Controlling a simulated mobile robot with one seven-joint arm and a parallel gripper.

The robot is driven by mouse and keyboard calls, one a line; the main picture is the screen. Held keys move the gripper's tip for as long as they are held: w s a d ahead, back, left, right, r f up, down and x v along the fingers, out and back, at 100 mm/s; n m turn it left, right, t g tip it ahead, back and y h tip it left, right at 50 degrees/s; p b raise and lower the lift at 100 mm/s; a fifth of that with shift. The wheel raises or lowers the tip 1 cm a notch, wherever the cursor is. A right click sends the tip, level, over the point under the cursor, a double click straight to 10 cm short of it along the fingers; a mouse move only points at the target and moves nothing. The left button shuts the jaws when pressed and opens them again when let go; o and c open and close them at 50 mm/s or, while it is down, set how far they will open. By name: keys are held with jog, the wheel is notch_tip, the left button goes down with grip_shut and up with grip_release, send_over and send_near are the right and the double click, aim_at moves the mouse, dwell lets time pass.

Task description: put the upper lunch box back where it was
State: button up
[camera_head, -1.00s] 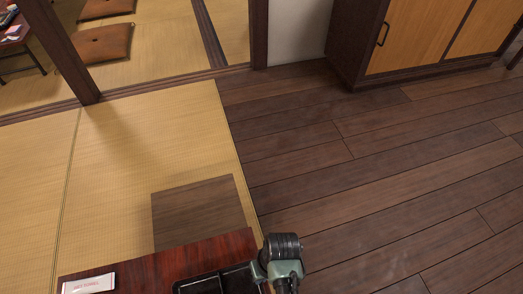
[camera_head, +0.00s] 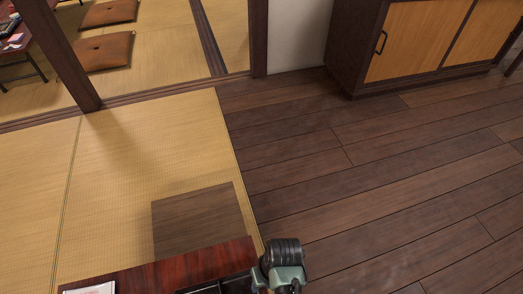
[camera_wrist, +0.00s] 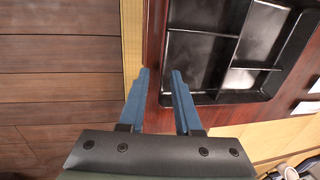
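A black lunch box (camera_wrist: 222,92) with compartments lies on the dark red table (camera_wrist: 154,52) in the wrist view, its open top facing up. The compartments I can see look empty. Only its far edge shows at the bottom of the head view (camera_head: 236,284). I cannot tell whether it is the upper box or whether another lies under it. My gripper (camera_wrist: 159,72) is open and empty, its two blue fingers apart over the table's edge. The right finger is close to the box's side wall; I cannot tell if it touches.
A white packet (camera_head: 90,289) lies on the table at the left. A brown square (camera_head: 198,220) is on the tatami (camera_head: 150,140) beyond the table. The wooden floor (camera_head: 380,190) on the right is clear. A cabinet (camera_head: 415,45) stands at the back right.

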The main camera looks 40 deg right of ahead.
notch_tip(320, 180, up, 10)
jog(key=d+p, duration=0.1)
jog(key=p, duration=0.3)
jog(key=shift+s+d, duration=0.25)
jog(key=shift+d, duration=0.1)
jog(key=shift+r, duration=0.1)
jog(key=w+d+r+t+h, duration=0.3)
jog(key=w+r+t, duration=0.2)
jog(key=w+r, duration=0.7)
jog(key=w+a+r+n+t+h, duration=0.15)
jog(key=w+r+t, duration=0.35)
jog(key=r, duration=0.6)
jog(key=w+a+r+n+t, duration=0.1)
jog(key=w+a+r+t, duration=0.15)
jog(key=w+r, duration=0.65)
jog(key=s+a+r+t, duration=0.3)
jog(key=r+t, duration=0.1)
jog(key=r, duration=0.7)
jog(key=s+a+r+t+y, duration=0.1)
jog(key=s+a+r+t, duration=0.15)
jog(key=r, duration=0.75)
jog(key=s+a+r+t, duration=0.2)
jog(key=a+r+t, duration=0.2)
jog(key=r, duration=0.7)
jog(key=s+a+r+n+t+y, duration=0.1)
jog(key=s+a+r+t, duration=0.2)
jog(key=s+r, duration=0.4)
jog(key=shift+s+a+r+t, duration=0.15)
jog(key=shift+s+r+t, duration=0.25)
jog(key=shift+r, duration=0.45)
